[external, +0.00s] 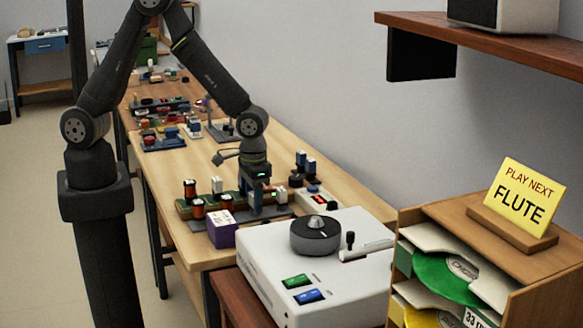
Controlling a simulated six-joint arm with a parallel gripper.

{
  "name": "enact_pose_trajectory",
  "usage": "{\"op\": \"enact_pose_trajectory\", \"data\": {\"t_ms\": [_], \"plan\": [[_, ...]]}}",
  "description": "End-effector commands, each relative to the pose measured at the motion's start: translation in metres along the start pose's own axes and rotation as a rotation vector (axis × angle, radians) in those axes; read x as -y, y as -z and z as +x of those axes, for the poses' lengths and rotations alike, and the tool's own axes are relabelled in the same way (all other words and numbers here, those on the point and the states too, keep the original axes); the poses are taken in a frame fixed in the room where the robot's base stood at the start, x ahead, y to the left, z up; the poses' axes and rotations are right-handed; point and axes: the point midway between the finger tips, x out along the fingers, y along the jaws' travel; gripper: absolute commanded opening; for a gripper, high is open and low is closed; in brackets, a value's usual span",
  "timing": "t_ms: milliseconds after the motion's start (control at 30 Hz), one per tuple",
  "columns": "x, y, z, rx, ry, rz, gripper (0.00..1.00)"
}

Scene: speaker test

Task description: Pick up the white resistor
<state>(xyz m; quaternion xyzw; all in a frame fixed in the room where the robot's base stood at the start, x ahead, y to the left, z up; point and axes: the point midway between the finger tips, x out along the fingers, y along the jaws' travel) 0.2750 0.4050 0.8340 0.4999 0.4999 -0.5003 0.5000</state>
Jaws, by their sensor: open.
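My gripper (257,205) points straight down over the green circuit board (187,207) on the wooden bench; it is open, but its fingertips are small and partly lost against the board. A small whitish upright part (217,185) stands on the board to the left of my gripper. Another small pale part (281,194) is just to its right. Either could be the white resistor; I cannot tell which at this size. Anything directly behind or between the fingers is hidden.
Dark parts with orange-red bands (198,209) stand at the board's left. A purple box (222,230) is in front. A white record player (320,262) stands at the near right. Blue-topped parts (306,164) stand behind. Bare bench (170,175) lies left of the arm.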

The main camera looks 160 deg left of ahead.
Motion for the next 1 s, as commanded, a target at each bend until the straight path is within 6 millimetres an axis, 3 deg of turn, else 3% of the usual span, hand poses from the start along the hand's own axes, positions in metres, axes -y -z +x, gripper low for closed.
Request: {"op": "enact_pose_trajectory", "data": {"t_ms": [333, 500, 833, 1000], "plan": [[0.000, 0.000, 0.008, -0.001, -0.001, 0.000, 0.44], [0.000, 0.000, 0.008, -0.001, 0.000, 0.000, 0.12], [0.000, 0.000, 0.006, -0.001, -0.001, 0.000, 0.12], [0.000, 0.001, -0.005, -0.002, -0.002, 0.000, 0.12]]}}
